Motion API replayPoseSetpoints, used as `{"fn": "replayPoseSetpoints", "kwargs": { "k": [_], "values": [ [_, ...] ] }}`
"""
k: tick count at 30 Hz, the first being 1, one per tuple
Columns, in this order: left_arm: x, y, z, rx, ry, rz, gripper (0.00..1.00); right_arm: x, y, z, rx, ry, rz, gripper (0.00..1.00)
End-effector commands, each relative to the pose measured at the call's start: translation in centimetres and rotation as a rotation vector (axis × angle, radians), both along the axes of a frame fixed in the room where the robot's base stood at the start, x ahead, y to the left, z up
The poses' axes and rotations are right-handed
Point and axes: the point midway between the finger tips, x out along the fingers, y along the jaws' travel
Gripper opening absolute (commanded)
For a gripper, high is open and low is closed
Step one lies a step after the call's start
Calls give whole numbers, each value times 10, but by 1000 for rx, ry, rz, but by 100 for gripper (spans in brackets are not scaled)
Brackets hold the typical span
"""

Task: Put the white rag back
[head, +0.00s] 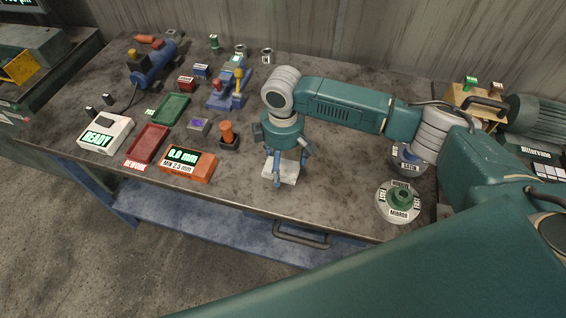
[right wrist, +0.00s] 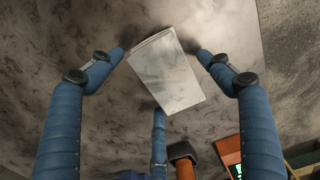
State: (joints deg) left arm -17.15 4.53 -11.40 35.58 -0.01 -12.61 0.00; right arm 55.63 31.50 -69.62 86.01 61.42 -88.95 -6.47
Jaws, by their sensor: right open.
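The white rag (head: 287,172) lies flat on the workbench (head: 330,200) near its front edge. It shows as a pale folded rectangle in the right wrist view (right wrist: 168,72). My right gripper (head: 285,168) is directly above the rag, pointing down. Its blue fingers (right wrist: 165,60) are spread around the rag, with a gap on both sides in the wrist view. The gripper is open and holds nothing. The gripper and its fingers hide part of the rag in the head view. My left gripper is not seen.
An orange gauge (head: 188,164), an orange-handled tool (head: 228,137), a red tray (head: 147,145) and a green tray (head: 169,109) stand left of the rag. Round polishing discs (head: 398,203) are at the right. The bench between the rag and the discs is bare.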

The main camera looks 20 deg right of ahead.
Motion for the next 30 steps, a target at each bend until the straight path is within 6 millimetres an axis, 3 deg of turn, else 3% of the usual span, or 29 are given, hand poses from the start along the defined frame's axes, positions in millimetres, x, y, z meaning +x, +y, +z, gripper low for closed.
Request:
{"fn": "replayPoseSetpoints", "kwargs": {
  "k": [16, 21, 30],
  "values": [
    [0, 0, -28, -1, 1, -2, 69, 2, 0, 101, 1, -3, -1, 78],
    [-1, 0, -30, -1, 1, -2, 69, 1, 1, 116, 2, -1, -1, 78],
    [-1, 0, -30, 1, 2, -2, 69, 1, 0, 119, 1, 0, -1, 78]
  ]
}}
